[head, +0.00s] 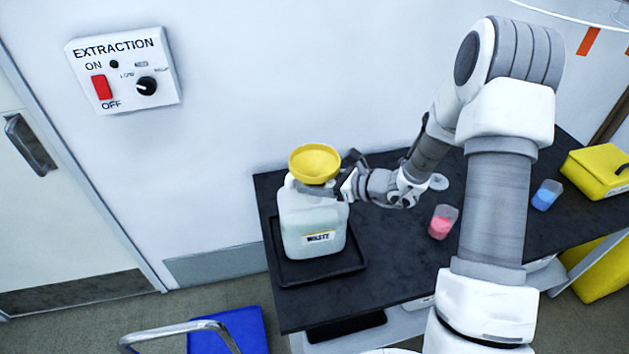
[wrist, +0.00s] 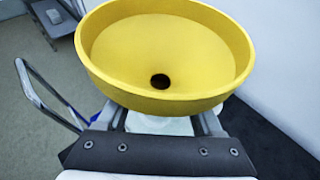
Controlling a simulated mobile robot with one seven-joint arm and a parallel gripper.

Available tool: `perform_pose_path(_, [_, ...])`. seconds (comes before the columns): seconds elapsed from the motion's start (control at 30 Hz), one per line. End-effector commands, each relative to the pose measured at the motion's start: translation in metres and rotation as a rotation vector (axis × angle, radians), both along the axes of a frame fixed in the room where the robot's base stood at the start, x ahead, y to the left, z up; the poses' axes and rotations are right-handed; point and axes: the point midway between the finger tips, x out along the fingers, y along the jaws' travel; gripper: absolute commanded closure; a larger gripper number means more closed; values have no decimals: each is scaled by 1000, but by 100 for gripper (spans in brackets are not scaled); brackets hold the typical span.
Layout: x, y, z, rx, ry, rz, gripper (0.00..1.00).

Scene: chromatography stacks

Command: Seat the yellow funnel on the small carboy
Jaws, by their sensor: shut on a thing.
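The yellow funnel (head: 315,163) is at the mouth of the white carboy marked WASTE (head: 312,222), in the head view. My gripper (head: 325,188) reaches in from the right and is shut on the funnel just under its bowl. In the wrist view the funnel (wrist: 165,50) fills the upper middle, its bowl upright with a dark hole at the bottom. Part of the white carboy (wrist: 160,124) shows below it between the fingers. The funnel's stem and the carboy's mouth are hidden, so I cannot tell whether the stem is inside or above the mouth.
The carboy stands in a black tray (head: 290,272) at the left end of the dark bench (head: 300,318). A pink beaker (head: 442,222), a blue beaker (head: 546,195) and a yellow case (head: 597,171) stand further right. The wall is close behind.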

Motion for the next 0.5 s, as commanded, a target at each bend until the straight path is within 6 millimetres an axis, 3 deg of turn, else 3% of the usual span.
perform_pose_path(0.5, [0,0,-19,0,1,0,92])
